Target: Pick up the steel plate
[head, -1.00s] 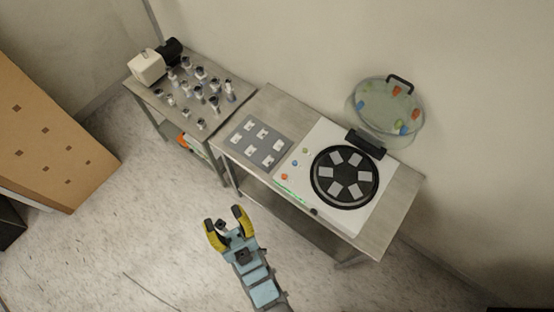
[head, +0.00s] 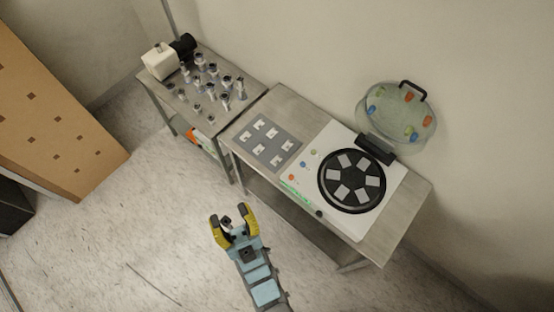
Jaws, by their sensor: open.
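Several small light-grey plates, such as this one (head: 260,123), lie in a grey rectangular tray (head: 270,141) on the right-hand table. Several more grey plates, such as this one (head: 347,160), lie in a ring on the round black disc (head: 352,181) of a white machine. Which of these is the steel plate I cannot tell. My gripper (head: 229,212), with yellow fingers, is open and empty. In the picture it is in front of the table, below the tray, and apart from all the plates.
A clear round lid (head: 396,115) with coloured spots stands raised behind the disc. The left table (head: 222,115) carries several small metal parts, a white box (head: 160,61) and a black object (head: 183,46). An orange-brown panel (head: 50,120) stands at left. Floor between is open.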

